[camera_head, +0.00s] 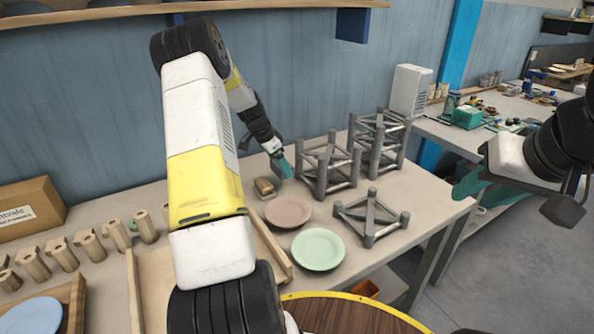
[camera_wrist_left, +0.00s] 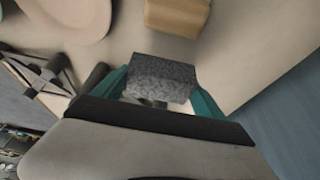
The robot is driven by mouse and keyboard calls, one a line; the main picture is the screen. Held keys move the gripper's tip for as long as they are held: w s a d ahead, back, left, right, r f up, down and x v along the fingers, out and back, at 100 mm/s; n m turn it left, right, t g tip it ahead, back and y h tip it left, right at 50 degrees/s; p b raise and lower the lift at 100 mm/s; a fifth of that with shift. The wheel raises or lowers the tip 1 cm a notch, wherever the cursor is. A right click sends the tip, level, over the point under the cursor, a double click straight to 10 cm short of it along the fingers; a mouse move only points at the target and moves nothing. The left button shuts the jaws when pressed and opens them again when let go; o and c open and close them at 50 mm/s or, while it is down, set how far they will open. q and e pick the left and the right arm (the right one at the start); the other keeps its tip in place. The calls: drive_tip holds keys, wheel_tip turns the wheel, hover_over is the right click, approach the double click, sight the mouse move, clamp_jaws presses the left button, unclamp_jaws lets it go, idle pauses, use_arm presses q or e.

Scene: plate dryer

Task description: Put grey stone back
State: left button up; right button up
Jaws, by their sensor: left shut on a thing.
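The grey stone (camera_wrist_left: 162,78) is a speckled block. In the left wrist view it sits between the teal fingers of my left gripper (camera_wrist_left: 160,88), which is shut on it. In the head view my left gripper (camera_head: 281,165) is over the back of the table, close to a brown block (camera_head: 264,187). That tan-brown block (camera_wrist_left: 178,14) shows apart from the stone in the wrist view. The stone cannot be made out in the head view. My right gripper (camera_head: 478,188) is at the right, clear of the table, with its teal fingers apart and empty.
Grey metal frames (camera_head: 328,166) stand right of my left gripper, and a low frame (camera_head: 371,217) lies in front. A pink plate (camera_head: 288,211) and a green plate (camera_head: 318,249) lie nearby. Wooden pegs (camera_head: 88,245) and a cardboard box (camera_head: 28,210) are at the left.

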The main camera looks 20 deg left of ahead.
sight(281, 188)
use_arm(q)
drive_tip(key=shift+f, duration=3.1)
drive_tip(key=shift+f, duration=0.1)
drive_tip(key=o, duration=1.4)
drive_tip(key=shift+c, duration=0.2)
